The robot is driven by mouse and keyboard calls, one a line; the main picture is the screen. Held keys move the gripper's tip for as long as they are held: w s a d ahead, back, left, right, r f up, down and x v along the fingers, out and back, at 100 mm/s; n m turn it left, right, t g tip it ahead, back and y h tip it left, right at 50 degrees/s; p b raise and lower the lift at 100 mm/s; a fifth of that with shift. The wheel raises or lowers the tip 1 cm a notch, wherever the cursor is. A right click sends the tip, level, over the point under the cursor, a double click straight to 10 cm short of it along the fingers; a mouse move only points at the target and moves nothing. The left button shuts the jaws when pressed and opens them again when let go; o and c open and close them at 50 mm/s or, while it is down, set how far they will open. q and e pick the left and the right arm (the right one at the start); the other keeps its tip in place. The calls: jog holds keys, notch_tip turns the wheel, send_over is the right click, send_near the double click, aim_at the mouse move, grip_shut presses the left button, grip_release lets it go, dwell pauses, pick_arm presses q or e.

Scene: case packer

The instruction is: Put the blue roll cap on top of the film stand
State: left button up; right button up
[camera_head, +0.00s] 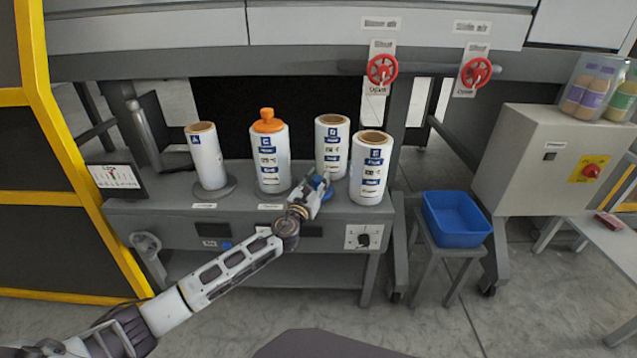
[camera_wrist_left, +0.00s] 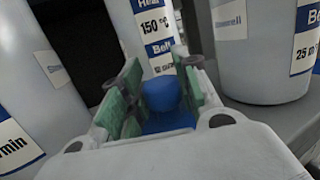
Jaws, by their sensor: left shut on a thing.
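My left gripper (camera_head: 316,188) is shut on the blue roll cap (camera_head: 319,183), in front of the gap between the orange-capped roll and the right-hand rolls. In the left wrist view the blue cap (camera_wrist_left: 162,95) sits between the green finger pads (camera_wrist_left: 158,90). A white film roll (camera_head: 207,160) at the left stands on a round grey base (camera_head: 229,187), which may be the film stand; its brown core top is uncovered. The roll beside it (camera_head: 270,158) wears an orange cap (camera_head: 267,121). Two more rolls (camera_head: 332,145) (camera_head: 370,168) have open tops. My right gripper is not in view.
The rolls stand on a grey machine shelf (camera_head: 165,211). A small sign (camera_head: 115,181) stands at its left end. A blue bin (camera_head: 456,218) sits on a stool at the right. Red valve wheels (camera_head: 382,69) are above the back.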

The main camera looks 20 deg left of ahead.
aim_at(316, 183)
pick_arm(q)
jog(key=shift+f, duration=0.1)
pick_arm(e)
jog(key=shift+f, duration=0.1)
pick_arm(q)
jog(key=o, duration=1.1)
jog(key=shift+s, duration=0.1)
jog(key=shift+s+a, duration=0.1)
jog(key=shift+s, duration=0.8)
jog(key=shift+s+a+f+p, duration=0.15)
jog(key=shift+s+p, duration=0.1)
jog(key=shift+s, duration=0.5)
jog(key=shift+s+f+p, duration=0.1)
jog(key=shift+s+p, duration=0.15)
jog(key=shift+s, duration=0.45)
jog(key=shift+s+a+f, duration=0.15)
jog(key=shift+s, duration=0.9)
jog(key=shift+s+a+f+p, duration=0.15)
jog(key=shift+s+f+p, duration=0.05)
jog(key=shift+s, duration=1.05)
jog(key=shift+s+a+f+p, duration=0.1)
jog(key=shift+s+f+p, duration=0.1)
jog(key=shift+s, duration=1)
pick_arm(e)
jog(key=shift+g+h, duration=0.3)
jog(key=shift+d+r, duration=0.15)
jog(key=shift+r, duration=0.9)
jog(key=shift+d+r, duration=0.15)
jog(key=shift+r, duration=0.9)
